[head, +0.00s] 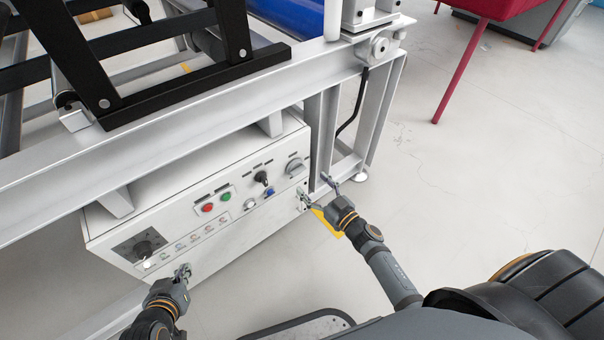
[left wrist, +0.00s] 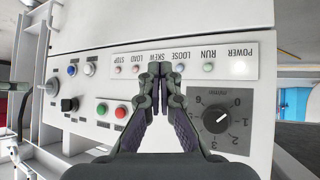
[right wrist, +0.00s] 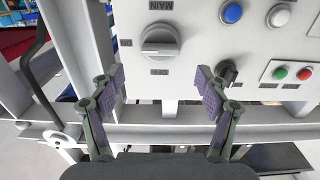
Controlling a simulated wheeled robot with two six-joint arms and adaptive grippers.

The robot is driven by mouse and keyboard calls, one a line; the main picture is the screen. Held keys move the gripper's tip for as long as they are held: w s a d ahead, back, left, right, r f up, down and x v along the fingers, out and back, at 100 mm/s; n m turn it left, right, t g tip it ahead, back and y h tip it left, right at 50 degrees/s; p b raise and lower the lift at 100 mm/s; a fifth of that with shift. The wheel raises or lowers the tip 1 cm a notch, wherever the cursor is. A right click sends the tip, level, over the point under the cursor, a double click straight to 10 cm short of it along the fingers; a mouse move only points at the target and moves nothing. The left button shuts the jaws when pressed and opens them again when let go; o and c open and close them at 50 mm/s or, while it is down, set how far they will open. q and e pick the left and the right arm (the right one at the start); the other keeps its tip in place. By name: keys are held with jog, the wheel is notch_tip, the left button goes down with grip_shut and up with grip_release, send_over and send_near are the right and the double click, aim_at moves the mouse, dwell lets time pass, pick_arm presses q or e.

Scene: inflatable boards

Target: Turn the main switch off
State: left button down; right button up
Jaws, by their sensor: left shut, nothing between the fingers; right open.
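The main switch (head: 294,165) is a grey rotary knob at the upper right end of the white control panel (head: 225,240). In the right wrist view the knob (right wrist: 160,40) shows upside down beside MAIN, ON and OFF labels; its grip bar lies roughly level, toward the ON label at left. My right gripper (head: 316,190) is open and empty at the panel's right end; in its wrist view the knob lies ahead, between and beyond the fingertips (right wrist: 158,82), apparently untouched. My left gripper (head: 184,270) is shut and empty before the panel's lower left, near the lamp row (left wrist: 180,70).
Near the main switch are a black selector (head: 261,178), a blue button (head: 268,192) and a white button (head: 250,204). Red (head: 208,208) and green buttons sit further left, and a black dial (head: 143,249) at far left. A metal frame beam (head: 170,150) overhangs the panel.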

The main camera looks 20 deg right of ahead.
aim_at(300, 172)
pick_arm(q)
jog(key=w+r+t, duration=0.1)
jog(key=w+r, duration=0.1)
jog(key=r, duration=0.1)
jog(key=w+r+t, duration=0.2)
jog(key=r, duration=0.1)
jog(key=w+r+t+b, duration=0.1)
jog(key=w+r, duration=0.1)
jog(key=shift+a+r+t, duration=0.3)
jog(key=shift+r, duration=0.1)
pick_arm(e)
jog(key=x, duration=0.6)
pick_arm(q)
jog(key=shift+w+r, duration=0.15)
jog(key=shift+r, duration=0.25)
pick_arm(e)
jog(key=shift+w, duration=0.15)
jog(key=c, duration=1.2)
jog(key=shift+o, duration=0.2)
